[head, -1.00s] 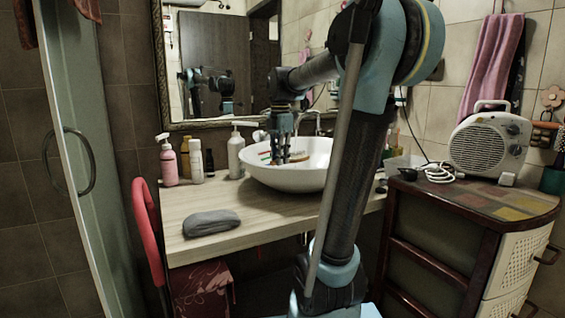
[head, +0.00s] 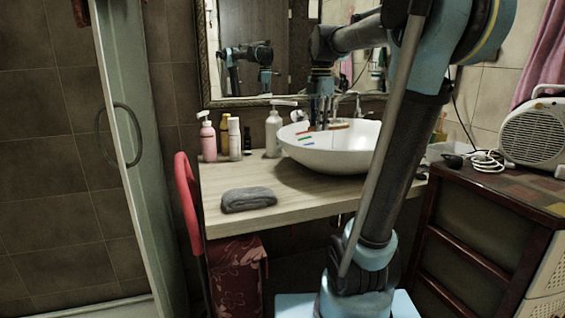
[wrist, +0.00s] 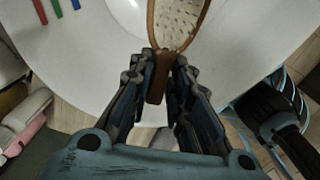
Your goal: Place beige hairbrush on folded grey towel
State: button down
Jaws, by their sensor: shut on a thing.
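My gripper (wrist: 162,62) is shut on the handle of the beige hairbrush (wrist: 178,20) in the wrist view. The brush's bristles face the camera and its head points away from my gripper. In the head view my gripper (head: 322,122) holds the brush (head: 338,125) over the back part of the white basin, apart from the towel. The folded grey towel (head: 248,200) lies on the wooden counter at the left front, with nothing on it. The wrist view does not show the towel clearly.
The white basin (head: 330,160) stands on the counter (head: 290,195), with small red, green and blue strips (head: 305,139) at its left. Bottles (head: 234,138) and a pump dispenser (head: 273,135) stand behind the towel. A red chair back (head: 188,195) borders the counter's left edge.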

aim_at(249, 190)
jog(key=k, duration=2)
